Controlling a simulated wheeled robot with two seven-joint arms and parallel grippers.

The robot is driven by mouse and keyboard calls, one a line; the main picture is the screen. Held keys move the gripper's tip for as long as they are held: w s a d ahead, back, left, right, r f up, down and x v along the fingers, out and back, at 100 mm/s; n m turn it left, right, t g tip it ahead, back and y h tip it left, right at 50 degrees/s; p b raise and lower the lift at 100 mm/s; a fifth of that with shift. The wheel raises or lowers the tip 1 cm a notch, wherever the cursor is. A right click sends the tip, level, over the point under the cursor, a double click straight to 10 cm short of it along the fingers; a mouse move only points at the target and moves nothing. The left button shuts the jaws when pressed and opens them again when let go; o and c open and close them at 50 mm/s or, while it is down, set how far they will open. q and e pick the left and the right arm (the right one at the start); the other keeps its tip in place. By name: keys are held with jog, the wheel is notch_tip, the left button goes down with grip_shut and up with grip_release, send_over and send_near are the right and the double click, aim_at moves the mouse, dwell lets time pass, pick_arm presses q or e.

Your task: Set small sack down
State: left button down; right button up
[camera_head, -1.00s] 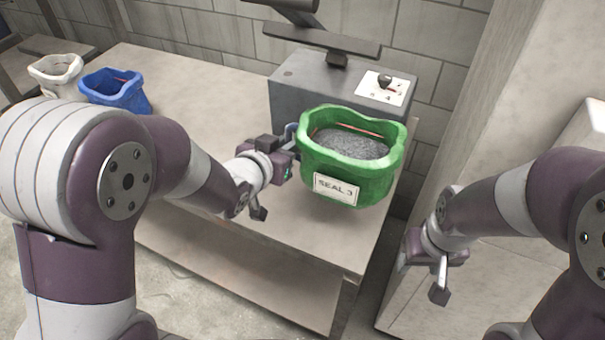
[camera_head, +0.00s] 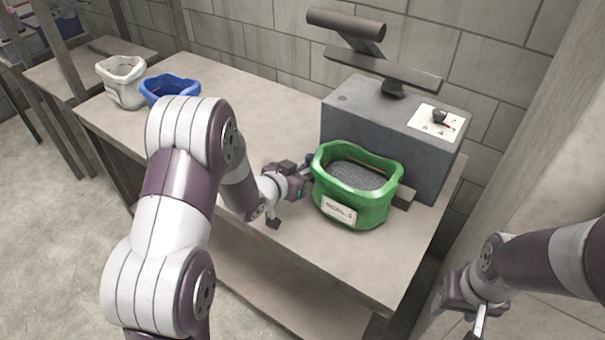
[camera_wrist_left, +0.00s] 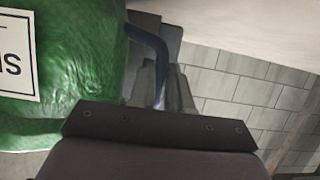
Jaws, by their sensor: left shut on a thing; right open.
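The small sack is a green open-topped bag (camera_head: 352,207) with grey granules inside and a white label on its front. In the head view it is upright at the front of the grey machine, at or just above the tabletop; I cannot tell if its base touches. My left gripper (camera_head: 308,166) is shut on the sack's left side. My right gripper (camera_head: 470,312) is empty and open, away to the lower right, partly cut off by the frame.
The table (camera_head: 270,125) has free room left of the sack. The grey machine (camera_head: 385,125) with a bar on top and a dial plate stands close behind the sack. A blue sack (camera_head: 168,90) and a white sack (camera_head: 122,82) stand at the far left.

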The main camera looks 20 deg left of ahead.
pick_arm(q)
jog(key=shift+w+f, duration=0.15)
jog(key=shift+f, duration=0.1)
jog(key=c, duration=1.1)
grip_release()
jog(key=shift+f, duration=0.15)
